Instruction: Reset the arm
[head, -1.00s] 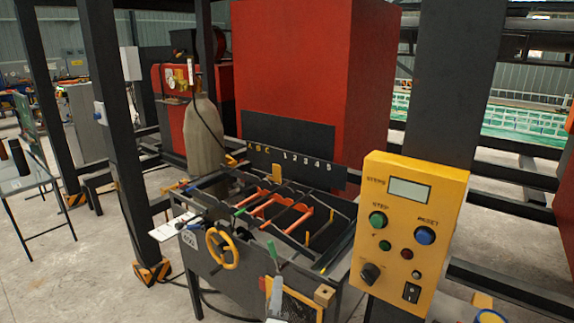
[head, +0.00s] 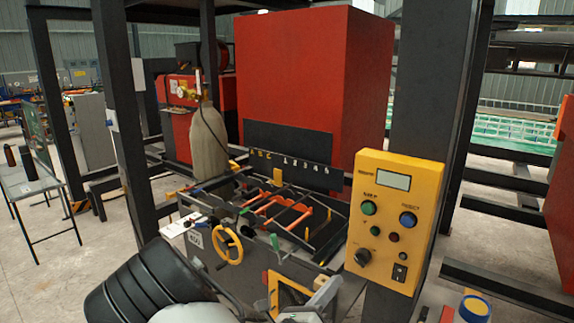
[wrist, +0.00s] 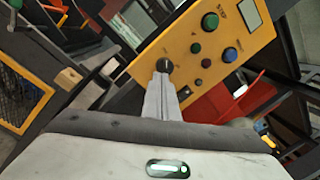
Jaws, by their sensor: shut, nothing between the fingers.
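My gripper (head: 328,287) is at the bottom of the head view, low and left of the yellow control panel. In the wrist view my gripper (wrist: 163,78) shows pale grey fingers closed together with nothing between them. The fingertips overlap the panel's black knob in that picture; I cannot tell from it whether they touch. The yellow control panel (head: 387,238) carries a small display, a green button, a blue button, smaller buttons, a black rotary knob (head: 362,257) and a switch. The panel also shows in the wrist view (wrist: 181,42).
A black work table with a yellow handwheel (head: 228,245) and orange bars stands behind my arm. A dark post (head: 425,100) rises behind the panel. A wooden block (wrist: 69,77) is left of my gripper in the wrist view. A red cabinet (head: 290,85) stands further back.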

